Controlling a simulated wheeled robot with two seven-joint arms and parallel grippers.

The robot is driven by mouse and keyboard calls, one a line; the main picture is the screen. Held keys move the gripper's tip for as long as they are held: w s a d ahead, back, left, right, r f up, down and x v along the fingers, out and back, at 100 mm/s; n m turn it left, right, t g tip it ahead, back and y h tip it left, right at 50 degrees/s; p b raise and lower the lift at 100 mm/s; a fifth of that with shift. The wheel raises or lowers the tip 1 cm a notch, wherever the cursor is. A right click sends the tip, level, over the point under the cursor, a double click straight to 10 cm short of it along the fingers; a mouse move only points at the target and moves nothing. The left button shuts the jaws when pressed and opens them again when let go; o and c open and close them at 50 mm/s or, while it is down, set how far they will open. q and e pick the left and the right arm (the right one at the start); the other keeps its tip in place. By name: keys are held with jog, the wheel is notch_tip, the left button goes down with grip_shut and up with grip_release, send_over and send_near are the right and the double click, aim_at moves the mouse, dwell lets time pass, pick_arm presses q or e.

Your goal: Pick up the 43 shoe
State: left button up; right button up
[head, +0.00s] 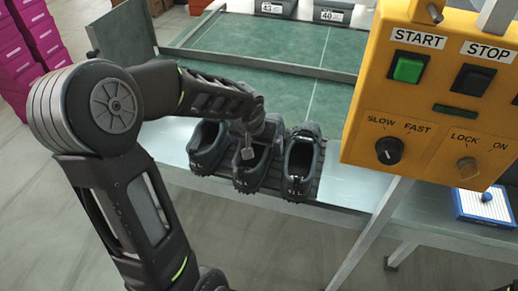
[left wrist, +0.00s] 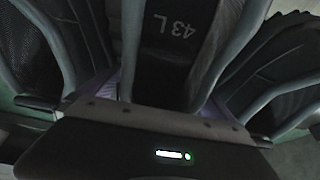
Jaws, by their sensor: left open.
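Three dark shoes stand side by side at the near edge of the line: a left shoe (head: 206,148), a middle shoe (head: 250,178) and a right shoe (head: 300,170). In the left wrist view, a dark insole marked "43 L" (left wrist: 172,45) lies in the shoe straight ahead, with its grey collar around it. My left gripper (head: 248,152) is open at the mouth of the middle shoe, with its tip close to the collar. The fingertips are hard to make out, and I cannot tell whether they touch the shoe. My right gripper is not in view.
A yellow control box (head: 432,115) with START and STOP buttons stands close on the right. Behind lies a green belt (head: 260,55), with dark containers labelled 43 (head: 271,8) and 40 (head: 328,15) at its far side.

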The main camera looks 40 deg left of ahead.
pick_arm(q)
jog(key=shift+x, duration=0.8)
jog(key=shift+r, duration=0.1)
jog(key=c, duration=1.6)
jog(key=shift+r, duration=0.1)
notch_tip(320, 180, up, 10)
jog(key=shift+f+p, duration=0.1)
jog(key=shift+p, duration=0.25)
